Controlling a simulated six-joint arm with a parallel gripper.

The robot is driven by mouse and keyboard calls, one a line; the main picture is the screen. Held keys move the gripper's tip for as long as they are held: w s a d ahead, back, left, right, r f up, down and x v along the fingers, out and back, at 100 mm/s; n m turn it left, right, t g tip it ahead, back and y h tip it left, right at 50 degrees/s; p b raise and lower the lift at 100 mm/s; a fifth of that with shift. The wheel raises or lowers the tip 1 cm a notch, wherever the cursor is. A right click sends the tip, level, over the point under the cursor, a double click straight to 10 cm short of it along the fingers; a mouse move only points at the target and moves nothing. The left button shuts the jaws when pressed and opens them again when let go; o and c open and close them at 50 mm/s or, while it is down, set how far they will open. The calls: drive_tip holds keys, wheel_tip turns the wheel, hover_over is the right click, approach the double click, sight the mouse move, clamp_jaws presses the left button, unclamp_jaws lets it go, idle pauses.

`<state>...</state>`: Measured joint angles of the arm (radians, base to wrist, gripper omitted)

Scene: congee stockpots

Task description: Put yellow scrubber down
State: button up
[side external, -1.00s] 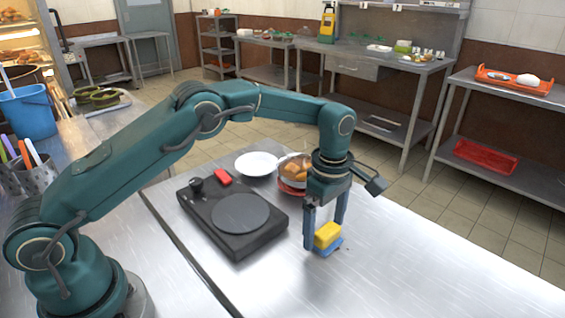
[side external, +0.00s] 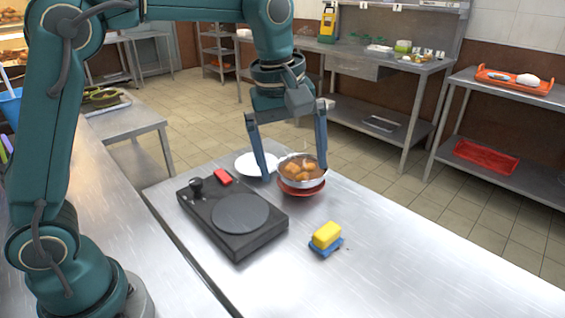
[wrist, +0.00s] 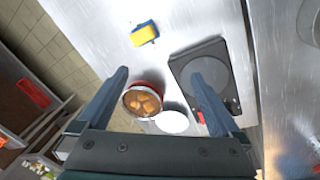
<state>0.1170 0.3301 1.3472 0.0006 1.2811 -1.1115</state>
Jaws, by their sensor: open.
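The yellow scrubber (side external: 326,234) rests on a blue base (side external: 327,247) on the steel table, to the right of the black hot plate. It also shows in the wrist view (wrist: 144,33), clear of my fingers. My gripper (side external: 293,173) is open and empty. Its fingers hang on either side of a metal bowl (side external: 301,172) of brown food, which stands on a red base. In the wrist view the bowl (wrist: 142,101) lies between my gripper's fingers (wrist: 158,80), nearer the left one. I cannot tell whether the fingers touch it.
The black hot plate (side external: 190,199) has a round dark disc and a red block (side external: 223,177) at its back edge. A white plate (side external: 249,163) lies behind it, beside my left finger. The table's right front part (side external: 420,275) is free.

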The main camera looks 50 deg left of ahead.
drive_tip(key=s+a+f+m+t, duration=0.1)
drive_tip(key=s+a+m, duration=0.1)
drive_tip(key=s+m, duration=0.3)
drive_tip(key=s+a+m+t, duration=0.1)
drive_tip(key=s+m+t, duration=0.1)
drive_tip(key=s+m, duration=0.4)
drive_tip(key=s, duration=0.5)
drive_tip(key=shift+s+a+f+t, duration=0.2)
drive_tip(key=shift+a+f+t, duration=0.1)
drive_tip(key=shift+a+f, duration=0.1)
drive_tip(key=shift+c, duration=0.7)
drive_tip(key=shift+r, duration=0.1)
